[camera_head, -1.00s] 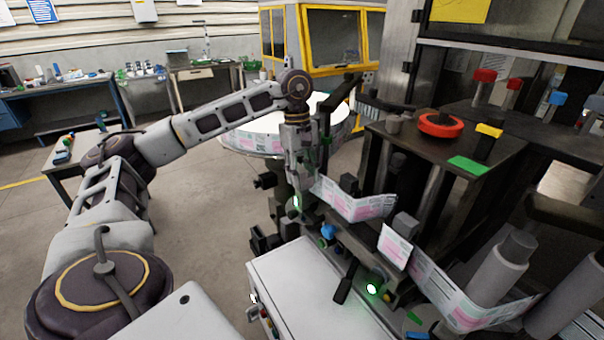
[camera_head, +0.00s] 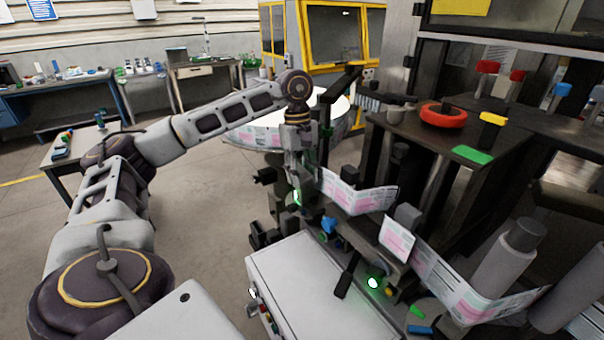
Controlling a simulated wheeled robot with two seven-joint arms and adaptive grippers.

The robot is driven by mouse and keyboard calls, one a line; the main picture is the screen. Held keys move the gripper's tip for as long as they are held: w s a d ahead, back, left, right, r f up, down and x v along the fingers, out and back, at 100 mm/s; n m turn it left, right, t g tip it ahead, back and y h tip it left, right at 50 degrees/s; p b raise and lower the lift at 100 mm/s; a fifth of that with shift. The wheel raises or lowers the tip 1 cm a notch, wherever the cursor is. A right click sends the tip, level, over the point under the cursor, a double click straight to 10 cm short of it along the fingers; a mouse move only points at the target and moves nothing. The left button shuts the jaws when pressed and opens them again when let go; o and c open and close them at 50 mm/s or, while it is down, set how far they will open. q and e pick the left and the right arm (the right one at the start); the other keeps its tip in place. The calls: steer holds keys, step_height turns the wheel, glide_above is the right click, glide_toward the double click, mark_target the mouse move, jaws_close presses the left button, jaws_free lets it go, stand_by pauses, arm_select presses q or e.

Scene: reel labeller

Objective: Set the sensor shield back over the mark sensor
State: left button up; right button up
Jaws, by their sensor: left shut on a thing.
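My left gripper (camera_head: 299,180) points down at the left end of the labeller, in the middle of the head view. It is shut on a small dark thing, probably the sensor shield, mostly hidden by the fingers and the dark parts behind. A green-lit spot (camera_head: 297,197) glows right at the fingertips. A second green light (camera_head: 373,283) glows lower right, on the rail under the label web. I cannot tell for sure which one is the mark sensor. The printed label web (camera_head: 352,198) starts just right of the gripper. My right gripper is not in view.
A white cabinet (camera_head: 310,290) stands below the gripper, with a black lever (camera_head: 347,275) at its right edge. Grey rollers (camera_head: 508,258) stand at the right. A red ring (camera_head: 443,115) lies on the machine top. Open floor (camera_head: 200,230) lies left of the machine.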

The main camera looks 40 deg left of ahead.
arm_select(q)
steer(key=shift+f+b, duration=0.65)
steer(key=shift+f, duration=0.3)
steer(key=o, duration=1.2)
steer(key=shift+r, duration=0.1)
steer(key=shift+w+a+r, duration=0.1)
steer(key=shift+a+r, duration=0.15)
steer(key=shift+r, duration=1.3)
steer(key=shift+w+a+r, duration=0.1)
steer(key=shift+a+r, duration=0.1)
steer(key=shift+r, duration=1.4)
steer(key=shift+a+r, duration=0.25)
steer(key=shift+r, duration=1.3)
steer(key=shift+a+r, duration=0.15)
steer(key=shift+r, duration=1)
